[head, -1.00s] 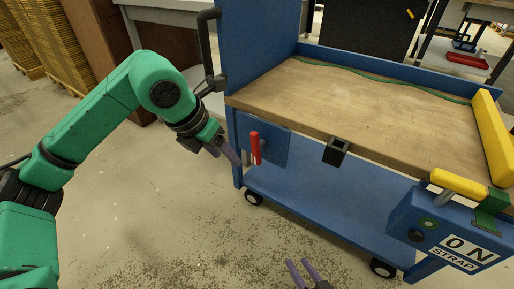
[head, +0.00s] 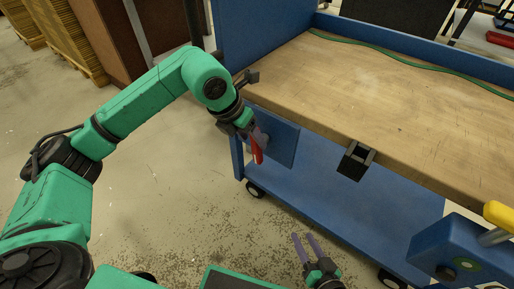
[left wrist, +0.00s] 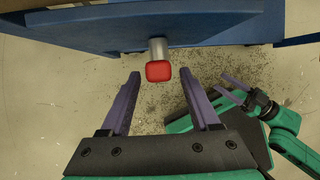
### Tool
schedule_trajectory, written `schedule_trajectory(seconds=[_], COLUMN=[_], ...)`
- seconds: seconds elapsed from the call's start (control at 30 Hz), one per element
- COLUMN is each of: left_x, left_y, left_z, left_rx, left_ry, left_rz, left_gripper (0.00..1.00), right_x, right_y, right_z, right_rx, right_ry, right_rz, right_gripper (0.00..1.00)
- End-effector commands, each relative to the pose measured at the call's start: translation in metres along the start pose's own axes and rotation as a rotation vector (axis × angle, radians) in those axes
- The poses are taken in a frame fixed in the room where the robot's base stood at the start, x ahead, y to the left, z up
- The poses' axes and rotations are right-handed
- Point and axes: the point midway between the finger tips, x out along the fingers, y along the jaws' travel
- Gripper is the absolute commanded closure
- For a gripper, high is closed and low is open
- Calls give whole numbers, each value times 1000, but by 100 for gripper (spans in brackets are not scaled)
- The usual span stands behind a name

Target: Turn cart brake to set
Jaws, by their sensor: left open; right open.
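The cart brake is a red-ended lever (head: 257,154) on a blue plate (head: 283,143) at the left of the cart's front. My left gripper (head: 260,140) is open at the lever and partly covers it in the head view. In the left wrist view the lever's red end (left wrist: 159,71) lies between the tips of the open left gripper (left wrist: 160,76), with a gap on both sides. Its grey shaft runs back towards the blue plate. My right gripper (head: 304,237) is open and empty, low in front of the cart.
The cart's wooden top (head: 385,95) carries a green strap (head: 400,58) along its back. A black bracket (head: 355,160) sticks out from its front edge. A blue box (head: 450,255) with a yellow handle (head: 500,214) is at the right. The floor in front is clear.

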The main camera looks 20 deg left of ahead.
Motion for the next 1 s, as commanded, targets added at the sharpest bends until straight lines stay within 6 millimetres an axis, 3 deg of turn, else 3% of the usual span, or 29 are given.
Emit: schedule_trajectory(seconds=[0.03, 0.2, 0.5, 0.53, 0.67, 0.7, 1.0], left_x=[16, 42, 46, 45, 45, 45, 43], left_y=[0, 0, 0, 0, 0, 0, -2], left_z=[-2, 0, 0, 0, 0, 0, 1], left_rx=[0, 0, 0, 0, 0, 0, 50], left_ry=[0, -1, -1, -1, -1, -1, -1], left_rz=[-2, -1, 1, 1, 1, 1, 114], left_gripper=[38, 38, 38, 45, 95, 100, 100], right_x=[3, 6, 6, 6, 6, 6, 2], right_y=[3, 6, 6, 6, 6, 6, 1], right_z=[8, 16, 15, 15, 15, 15, 6], right_rx=[3, 8, 10, 10, 10, 10, 7], right_ry=[6, 20, 30, 30, 29, 28, 9], right_rz=[0, 3, 4, 3, 3, 3, 1], right_gripper=[50, 50, 50, 50, 50, 50, 50])
